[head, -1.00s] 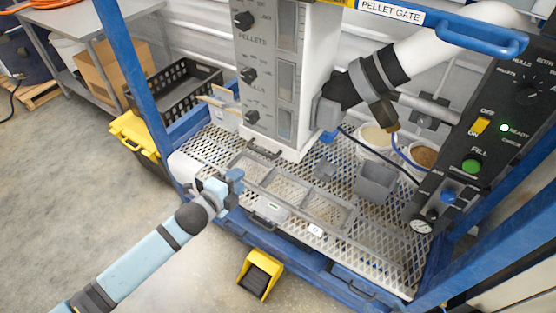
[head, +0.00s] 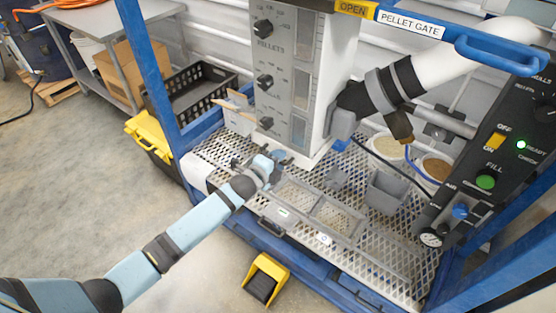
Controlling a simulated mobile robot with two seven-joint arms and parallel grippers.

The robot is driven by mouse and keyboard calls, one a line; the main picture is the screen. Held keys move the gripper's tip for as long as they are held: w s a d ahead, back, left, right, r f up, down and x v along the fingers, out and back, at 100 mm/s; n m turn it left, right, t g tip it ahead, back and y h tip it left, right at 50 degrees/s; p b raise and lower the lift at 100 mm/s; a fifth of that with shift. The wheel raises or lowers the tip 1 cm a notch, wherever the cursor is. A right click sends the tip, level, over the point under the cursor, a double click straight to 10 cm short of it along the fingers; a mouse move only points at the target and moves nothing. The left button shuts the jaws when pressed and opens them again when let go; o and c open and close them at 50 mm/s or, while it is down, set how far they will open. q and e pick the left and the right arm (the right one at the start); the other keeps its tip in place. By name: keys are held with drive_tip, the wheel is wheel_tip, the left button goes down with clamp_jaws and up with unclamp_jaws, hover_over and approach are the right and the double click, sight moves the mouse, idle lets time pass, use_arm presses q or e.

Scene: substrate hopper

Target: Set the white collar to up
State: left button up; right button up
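I cannot single out the white collar with certainty. A thick white pipe (head: 455,62) comes in from the upper right and carries dark and grey bands (head: 392,88). Its lower end has a black elbow and a brown nozzle (head: 400,125) above the pails. My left gripper (head: 273,163), on a light blue arm, is low at the front foot of the white dial tower (head: 325,85), over the left end of the grey divided tray (head: 330,213). It is well below and left of the pipe. Its fingertips are small and partly hidden, so their opening is unclear. My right gripper is not in view.
A mesh deck (head: 390,245) in a blue frame carries a grey bin (head: 385,190) and two pails. A black control panel (head: 500,145) stands at the right. A yellow pedal (head: 265,280) is on the floor. A blue handle bar (head: 500,55) crosses the upper right.

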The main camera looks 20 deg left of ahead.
use_arm(q)
clamp_jaws()
wheel_tip(320, 180, up, 4)
drive_tip(key=p, duration=0.3)
drive_tip(key=shift+w+r, duration=0.1)
drive_tip(key=shift+r, duration=0.05)
drive_tip(key=shift+w, duration=0.1)
unclamp_jaws()
drive_tip(key=b+v, duration=0.1)
drive_tip(key=v, duration=1.3)
